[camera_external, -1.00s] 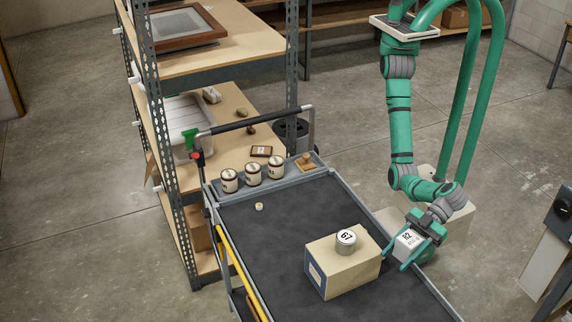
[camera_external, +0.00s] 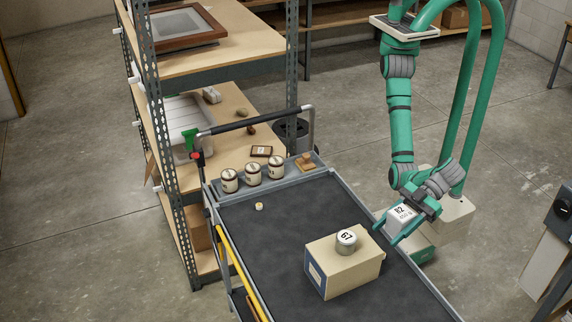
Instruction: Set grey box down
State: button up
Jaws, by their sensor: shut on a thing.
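The grey box (camera_external: 400,217), pale with a label reading 82, is in my gripper (camera_external: 393,232) at the right edge of the cart. My gripper's green fingers are shut on it, one on each side. The box is tilted in the view and close to the cart's right rim. I cannot tell whether its underside touches anything. The dark cart top (camera_external: 285,225) lies to its left.
A beige box (camera_external: 345,272) with a round tin (camera_external: 346,241) marked 67 on it stands on the cart, close to my gripper. Three tins (camera_external: 253,174) and a wooden stamp (camera_external: 306,162) sit in the cart's end tray. The cart's middle is mostly clear.

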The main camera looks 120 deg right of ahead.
jog(key=w+d+m+h, duration=0.2)
jog(key=w+d, duration=0.1)
jog(key=d, duration=0.9)
jog(key=w+d+m+h, duration=0.2)
jog(key=w+d+h, duration=0.1)
jog(key=d, duration=0.9)
jog(key=w+d+m+h, duration=0.2)
jog(key=w+d, duration=0.1)
jog(key=d, duration=0.9)
send_over(277, 243)
jog(key=s, duration=0.1)
jog(key=shift+g, duration=0.4)
jog(key=f, duration=1.8)
jog(key=shift+d+f, duration=0.25)
jog(key=shift+d, duration=0.05)
jog(key=shift+w+a+f, duration=0.2)
jog(key=shift+w+f, duration=0.25)
jog(key=shift+f, duration=1.75)
jog(key=shift+f, duration=0.15)
jog(key=o, duration=1.4)
